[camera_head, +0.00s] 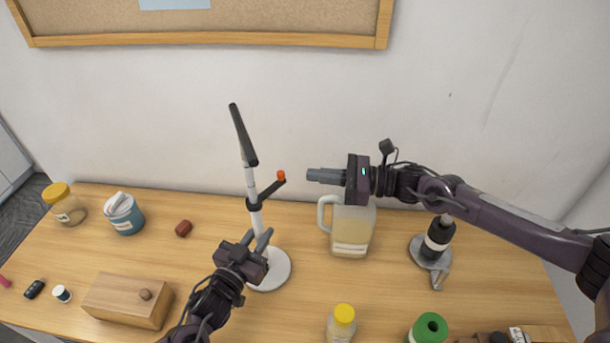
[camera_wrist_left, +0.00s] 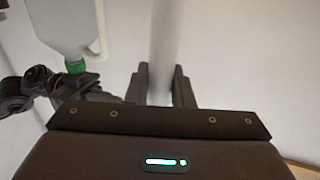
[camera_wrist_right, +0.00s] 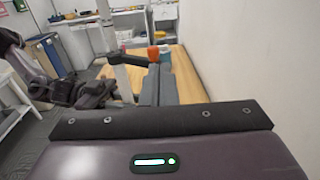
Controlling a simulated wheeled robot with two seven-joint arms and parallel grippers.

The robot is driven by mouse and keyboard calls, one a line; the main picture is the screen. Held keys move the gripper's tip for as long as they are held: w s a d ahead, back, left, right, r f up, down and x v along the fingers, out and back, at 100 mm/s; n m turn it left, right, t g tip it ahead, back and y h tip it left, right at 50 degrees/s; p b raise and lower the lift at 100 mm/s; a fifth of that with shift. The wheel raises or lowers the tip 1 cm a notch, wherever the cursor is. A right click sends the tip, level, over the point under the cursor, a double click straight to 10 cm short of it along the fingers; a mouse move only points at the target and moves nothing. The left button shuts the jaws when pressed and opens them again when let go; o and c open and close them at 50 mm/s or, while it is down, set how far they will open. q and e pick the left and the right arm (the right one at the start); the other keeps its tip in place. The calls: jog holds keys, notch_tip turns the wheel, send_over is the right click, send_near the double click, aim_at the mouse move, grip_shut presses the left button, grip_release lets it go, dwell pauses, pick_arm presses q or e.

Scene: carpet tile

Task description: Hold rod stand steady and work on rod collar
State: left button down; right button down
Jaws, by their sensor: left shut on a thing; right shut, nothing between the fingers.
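The rod stand has a white round base (camera_head: 270,272) on the table and an upright white rod (camera_head: 252,190) with a dark upper section. A dark collar (camera_head: 262,195) with an arm ending in an orange knob (camera_head: 281,176) sits partway up the rod. My left gripper (camera_head: 263,241) is shut around the lower rod, and the rod (camera_wrist_left: 161,60) shows between its fingers. My right gripper (camera_head: 312,175) is shut and empty, to the right of the knob and apart from it. In the right wrist view the knob (camera_wrist_right: 153,53) and collar (camera_wrist_right: 128,59) appear just beyond the fingers.
A jug (camera_head: 353,230) stands right of the rod, below my right gripper. A wooden box (camera_head: 128,300), a teal tub (camera_head: 124,214) and a jar (camera_head: 66,205) are at left. A yellow-capped bottle (camera_head: 341,323) stands in front.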

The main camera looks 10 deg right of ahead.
jog(key=v, duration=0.7)
jog(key=shift+s+d, duration=0.15)
jog(key=shift+d, duration=0.2)
pick_arm(q)
jog(key=c, duration=1.2)
grip_release()
jog(key=shift+a, duration=0.1)
